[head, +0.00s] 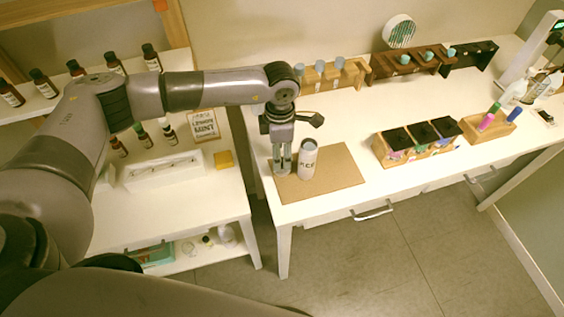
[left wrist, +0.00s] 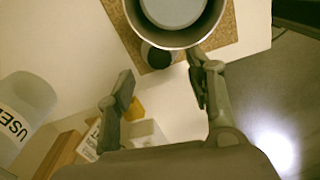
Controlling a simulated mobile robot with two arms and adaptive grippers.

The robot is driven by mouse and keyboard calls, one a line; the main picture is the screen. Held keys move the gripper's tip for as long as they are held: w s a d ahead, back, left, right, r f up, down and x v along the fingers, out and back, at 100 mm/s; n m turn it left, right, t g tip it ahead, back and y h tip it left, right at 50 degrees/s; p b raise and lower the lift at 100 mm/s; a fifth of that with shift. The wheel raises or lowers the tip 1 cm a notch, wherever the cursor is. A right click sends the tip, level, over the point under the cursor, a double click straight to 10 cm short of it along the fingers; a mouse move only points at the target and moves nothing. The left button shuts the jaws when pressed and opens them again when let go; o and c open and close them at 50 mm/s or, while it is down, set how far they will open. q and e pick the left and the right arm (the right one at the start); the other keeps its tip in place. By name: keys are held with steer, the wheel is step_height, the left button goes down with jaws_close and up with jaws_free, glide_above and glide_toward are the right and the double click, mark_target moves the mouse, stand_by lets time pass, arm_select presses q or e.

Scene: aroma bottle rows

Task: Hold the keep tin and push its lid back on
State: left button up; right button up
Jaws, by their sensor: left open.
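The keep tin (head: 307,160), a pale cylinder with dark lettering, stands upright on the cork mat (head: 340,172). In the left wrist view the tin (left wrist: 188,38) is at the top edge, cut off by the frame. A grey disc shows inside its rim; I cannot tell whether this is a seated lid. My left gripper (head: 282,170) points down just left of the tin, open. In the left wrist view its fingers (left wrist: 163,92) are apart with the tin beyond them, not gripped. A dark round thing (left wrist: 157,57) sits partly hidden beside the tin. My right gripper is out of view.
A pale container marked USED (left wrist: 25,112) stands left in the wrist view. Behind the mat is a wooden rack of blue-capped bottles (head: 330,75). A box with black compartments (head: 418,140) stands to the right. The white table (head: 350,125) is clear between them.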

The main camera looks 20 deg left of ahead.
mark_target(282, 161)
arm_select(q)
steer(key=shift+f+p, duration=0.2)
steer(key=shift+p, duration=0.15)
steer(key=f+p, duration=0.2)
steer(key=f, duration=0.1)
steer(key=shift+d+f, duration=0.2)
steer(key=shift+f, duration=0.75)
steer(key=c, duration=0.5)
steer(key=shift+r, duration=0.1)
steer(key=shift+c, duration=0.2)
